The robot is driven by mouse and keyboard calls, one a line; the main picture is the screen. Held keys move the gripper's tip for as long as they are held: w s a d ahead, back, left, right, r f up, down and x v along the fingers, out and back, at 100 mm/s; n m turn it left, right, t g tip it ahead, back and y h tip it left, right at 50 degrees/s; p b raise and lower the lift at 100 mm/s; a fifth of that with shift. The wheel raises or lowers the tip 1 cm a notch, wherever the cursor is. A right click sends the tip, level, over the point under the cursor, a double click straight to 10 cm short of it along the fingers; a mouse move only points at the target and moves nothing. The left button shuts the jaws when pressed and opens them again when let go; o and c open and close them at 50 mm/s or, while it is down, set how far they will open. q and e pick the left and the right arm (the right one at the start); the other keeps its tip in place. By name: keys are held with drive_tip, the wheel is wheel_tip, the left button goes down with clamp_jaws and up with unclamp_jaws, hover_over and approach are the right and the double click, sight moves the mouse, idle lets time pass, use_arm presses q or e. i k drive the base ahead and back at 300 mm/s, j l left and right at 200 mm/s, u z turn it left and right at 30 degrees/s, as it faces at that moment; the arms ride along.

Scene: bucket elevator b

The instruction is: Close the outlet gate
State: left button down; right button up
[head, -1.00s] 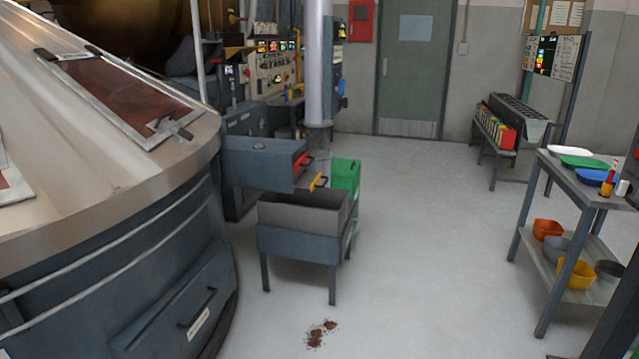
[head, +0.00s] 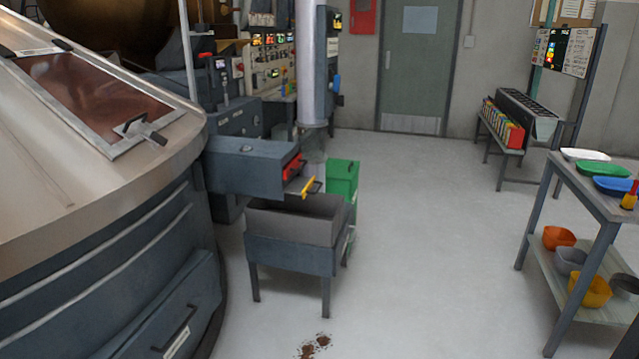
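A blue-grey box-like chute (head: 245,166) juts out from the machine left of centre. At its right end are a red part (head: 292,168) and a yellow handle (head: 308,187), which look like the outlet gate and its lever. I cannot tell from here how far the gate is open. An open grey bin on legs (head: 290,252) stands just below the chute's end. Neither of my grippers is in view.
A large round metal vessel (head: 130,240) fills the left side. A green bin (head: 342,180) stands behind the grey bin. A brown spill (head: 314,346) lies on the floor in front. A cart (head: 585,190) with trays and bowls stands at right. The middle floor is clear.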

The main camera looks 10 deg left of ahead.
sight(301, 186)
drive_tip(key=i+l+u, duration=0.1)
drive_tip(key=i, duration=0.45)
drive_tip(key=i+l+u, duration=0.1)
drive_tip(key=i+l, duration=0.15)
drive_tip(key=i, duration=0.35)
drive_tip(key=i+l+u, duration=0.15)
drive_tip(key=i, duration=0.4)
drive_tip(key=i+l+u, duration=0.1)
drive_tip(key=i+l, duration=0.3)
drive_tip(key=i+l+u, duration=0.1)
drive_tip(key=i+l, duration=0.3)
drive_tip(key=i, duration=0.25)
